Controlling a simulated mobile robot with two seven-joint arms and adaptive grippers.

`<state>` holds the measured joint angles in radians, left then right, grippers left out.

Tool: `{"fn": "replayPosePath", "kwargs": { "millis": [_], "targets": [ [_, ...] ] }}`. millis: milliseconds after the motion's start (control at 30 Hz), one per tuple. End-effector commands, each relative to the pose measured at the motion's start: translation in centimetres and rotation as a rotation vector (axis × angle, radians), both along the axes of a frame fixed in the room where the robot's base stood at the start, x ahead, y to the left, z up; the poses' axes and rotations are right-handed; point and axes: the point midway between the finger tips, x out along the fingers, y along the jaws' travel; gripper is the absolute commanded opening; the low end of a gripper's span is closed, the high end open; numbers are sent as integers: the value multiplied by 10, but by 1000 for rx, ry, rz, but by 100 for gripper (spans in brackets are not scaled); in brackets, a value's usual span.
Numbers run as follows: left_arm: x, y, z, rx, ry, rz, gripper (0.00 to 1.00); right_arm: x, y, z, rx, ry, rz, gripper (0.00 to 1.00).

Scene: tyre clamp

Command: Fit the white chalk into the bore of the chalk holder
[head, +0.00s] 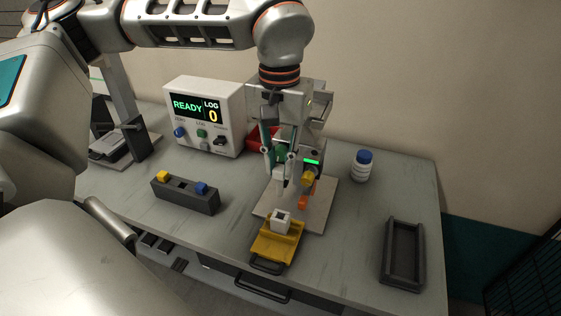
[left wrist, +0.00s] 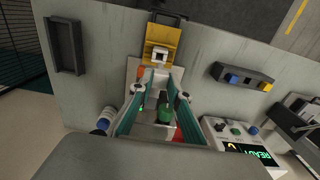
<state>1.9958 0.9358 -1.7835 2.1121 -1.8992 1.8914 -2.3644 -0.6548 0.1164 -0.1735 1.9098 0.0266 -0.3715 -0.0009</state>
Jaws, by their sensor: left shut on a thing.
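My left gripper (head: 281,182) points down in the head view, above and slightly behind a white block. It is shut on a small pale piece, which looks like the white chalk; the fingers hide most of it. The white block (head: 281,223) has a dark square opening on top and looks like the chalk holder. It sits on a yellow fixture (head: 272,248) with a dark handle. The block also shows in the left wrist view (left wrist: 160,52), beyond the fingers. A gap separates the gripper from the block. My right gripper is not in view.
A white-and-blue bottle (head: 361,166) and an empty dark tray (head: 403,253) are to the right. A dark rack (head: 184,194) and a display box (head: 204,116) are left. Bench is clear before the bottle.

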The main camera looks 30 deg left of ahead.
Motion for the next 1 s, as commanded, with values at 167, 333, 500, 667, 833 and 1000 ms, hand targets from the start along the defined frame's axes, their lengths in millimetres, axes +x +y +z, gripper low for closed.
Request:
{"fn": "replayPosePath", "kwargs": {
  "millis": [167, 333, 500, 667, 833, 1000],
  "targets": [
    [0, 0, -1, 0, 0, 1, 3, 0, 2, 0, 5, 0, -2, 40],
    [0, 0, -7, 0, -1, 0, 3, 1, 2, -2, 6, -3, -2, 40],
    [0, 0, -20, 0, 0, 1, 3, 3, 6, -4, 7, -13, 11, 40],
    [0, 0, -35, 0, 1, 1, 3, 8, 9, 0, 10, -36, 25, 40],
    [0, 0, -49, 0, 1, 0, 3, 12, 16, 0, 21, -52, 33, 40],
    [0, 0, -57, 0, -1, 0, 3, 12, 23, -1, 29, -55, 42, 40]
  ]
}}
